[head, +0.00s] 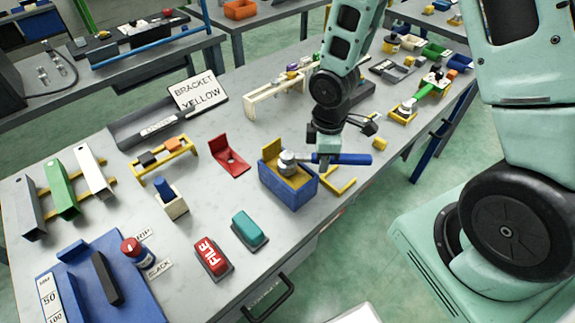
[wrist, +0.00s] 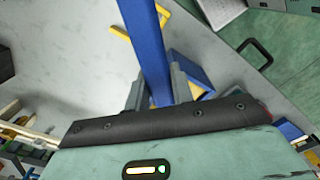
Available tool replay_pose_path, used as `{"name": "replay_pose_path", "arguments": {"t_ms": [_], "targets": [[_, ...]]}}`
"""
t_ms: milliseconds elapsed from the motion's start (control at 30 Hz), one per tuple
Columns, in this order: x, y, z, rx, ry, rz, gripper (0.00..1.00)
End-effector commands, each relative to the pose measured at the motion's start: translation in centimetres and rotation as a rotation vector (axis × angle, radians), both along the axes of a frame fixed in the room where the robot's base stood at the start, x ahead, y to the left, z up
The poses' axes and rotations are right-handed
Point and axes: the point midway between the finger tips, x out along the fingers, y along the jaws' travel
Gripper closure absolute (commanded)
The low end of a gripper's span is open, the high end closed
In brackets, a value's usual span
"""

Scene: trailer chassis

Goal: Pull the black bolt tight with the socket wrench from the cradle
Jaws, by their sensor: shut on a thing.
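My gripper (head: 325,157) is shut on the blue handle (head: 350,159) of a tool with a round silver head (head: 287,162), which looks like the socket wrench. In the wrist view the blue handle (wrist: 147,45) runs up between the two grey fingers (wrist: 158,92). The silver head is over a blue block (head: 287,188) with an upright yellow plate (head: 271,150). I cannot tell whether the head touches the block or sits on a bolt. No black bolt shows clearly; the head may hide it. A green-handled tool (head: 432,87) lies at a yellow holder (head: 402,115).
A red bracket (head: 229,162) lies left of the block, with a yellow angle piece (head: 340,184) at its right. A red file block (head: 213,257) and a teal block (head: 249,230) are nearer the front edge. A yellow rack (head: 163,160) stands further left.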

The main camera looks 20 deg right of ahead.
Motion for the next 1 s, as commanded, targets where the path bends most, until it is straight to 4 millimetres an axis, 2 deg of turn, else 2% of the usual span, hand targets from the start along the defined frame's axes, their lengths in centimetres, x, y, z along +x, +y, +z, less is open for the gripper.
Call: {"name": "replay_pose_path", "arguments": {"t_ms": [733,1000], "targets": [[0.4,-0.2,0.1,0.0,0.001,0.047,1.0],[0.4,-0.2,1.4,0.0,0.0,0.049,1.0]]}}
